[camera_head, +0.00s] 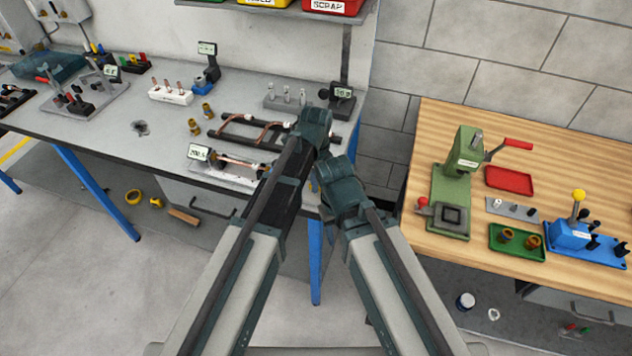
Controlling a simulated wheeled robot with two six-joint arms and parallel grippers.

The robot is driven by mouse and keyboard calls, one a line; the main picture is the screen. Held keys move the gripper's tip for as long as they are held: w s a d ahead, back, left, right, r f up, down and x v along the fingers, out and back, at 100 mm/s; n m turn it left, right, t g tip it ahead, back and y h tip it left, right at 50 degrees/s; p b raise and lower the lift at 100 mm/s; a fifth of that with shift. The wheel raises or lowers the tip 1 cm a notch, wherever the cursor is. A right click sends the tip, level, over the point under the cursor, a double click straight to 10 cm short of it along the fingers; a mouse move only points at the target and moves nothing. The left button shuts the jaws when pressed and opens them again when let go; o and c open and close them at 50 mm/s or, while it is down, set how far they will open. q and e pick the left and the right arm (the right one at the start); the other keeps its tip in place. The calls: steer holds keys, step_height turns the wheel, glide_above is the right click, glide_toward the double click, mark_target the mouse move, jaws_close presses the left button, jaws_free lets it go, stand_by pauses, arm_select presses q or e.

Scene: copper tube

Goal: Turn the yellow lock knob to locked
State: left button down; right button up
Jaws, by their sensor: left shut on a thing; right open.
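A yellow ball-topped lever (579,195) stands on a blue fixture (570,236) at the right end of the wooden bench. A small yellow bit (314,186) shows between my two arms, mostly hidden; I cannot tell whether it is a knob. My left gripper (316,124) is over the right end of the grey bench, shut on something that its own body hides. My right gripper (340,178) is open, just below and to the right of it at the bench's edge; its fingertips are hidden. Neither gripper is near the blue fixture.
A gauge fixture with a copper tube (238,162) lies left of my arms. A black rack with bent tubes (262,130) is behind it. A green press (455,185) and a green tray (517,242) stand on the wooden bench (440,125). A gap separates the benches.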

stand_by(0.4)
arm_select(q)
steer(key=c, duration=0.9)
jaws_free()
step_height(320, 180, up, 14)
steer(key=p, duration=1.4)
steer(key=shift+f, duration=0.1)
